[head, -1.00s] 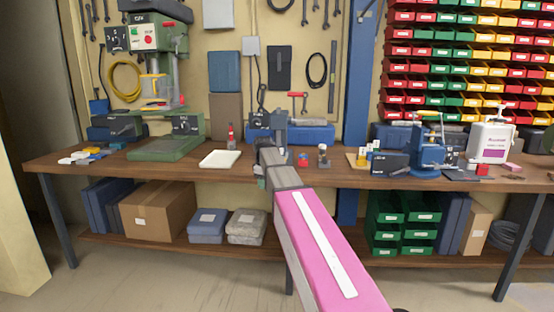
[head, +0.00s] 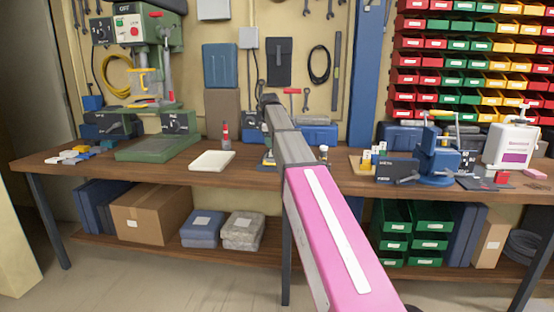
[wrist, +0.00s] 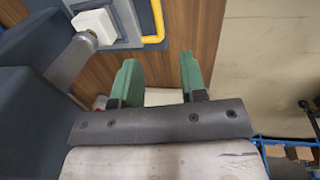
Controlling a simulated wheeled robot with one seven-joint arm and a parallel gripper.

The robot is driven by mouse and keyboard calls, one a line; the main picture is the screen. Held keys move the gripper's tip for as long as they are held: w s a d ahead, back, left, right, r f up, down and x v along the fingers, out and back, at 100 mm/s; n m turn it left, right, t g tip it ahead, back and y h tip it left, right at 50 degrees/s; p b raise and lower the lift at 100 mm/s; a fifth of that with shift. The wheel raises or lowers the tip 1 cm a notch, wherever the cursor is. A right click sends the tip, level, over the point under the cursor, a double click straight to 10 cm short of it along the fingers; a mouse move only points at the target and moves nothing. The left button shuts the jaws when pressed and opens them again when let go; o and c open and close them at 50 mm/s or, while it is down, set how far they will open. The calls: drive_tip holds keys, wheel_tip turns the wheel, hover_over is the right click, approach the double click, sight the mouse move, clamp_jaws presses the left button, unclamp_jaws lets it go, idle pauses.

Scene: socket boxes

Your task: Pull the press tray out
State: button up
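My gripper (wrist: 158,72) is open and empty in the wrist view, its two green fingers apart above the brown bench top. A dark blue-grey press body (wrist: 40,85) fills the left of that view, with a grey shaft (wrist: 72,56) ending in a white block (wrist: 96,28). Beside the block is a blue-grey tray-like part (wrist: 130,25) with a yellow bar handle (wrist: 157,18), ahead of the fingers and not touching them. How far out this part stands, I cannot tell. In the head view my arm hides most of the press and my gripper.
The wooden bench (head: 100,170) also holds a green drill press (head: 155,145), a white tray (head: 212,161), a red-tipped bottle (head: 226,136), a blue vise (head: 438,160) and a white pump bottle (head: 510,147). Boxes stand on the shelf below.

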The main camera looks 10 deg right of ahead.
sight(271, 160)
drive_tip(key=f, duration=0.3)
drive_tip(key=w+f, duration=0.1)
drive_tip(key=f, duration=0.3)
drive_tip(key=w+f, duration=0.1)
drive_tip(key=f, duration=0.2)
drive_tip(key=shift+w+d+f, duration=0.1)
drive_tip(key=shift+d+f, duration=0.2)
drive_tip(key=shift+d, duration=0.05)
clamp_jaws()
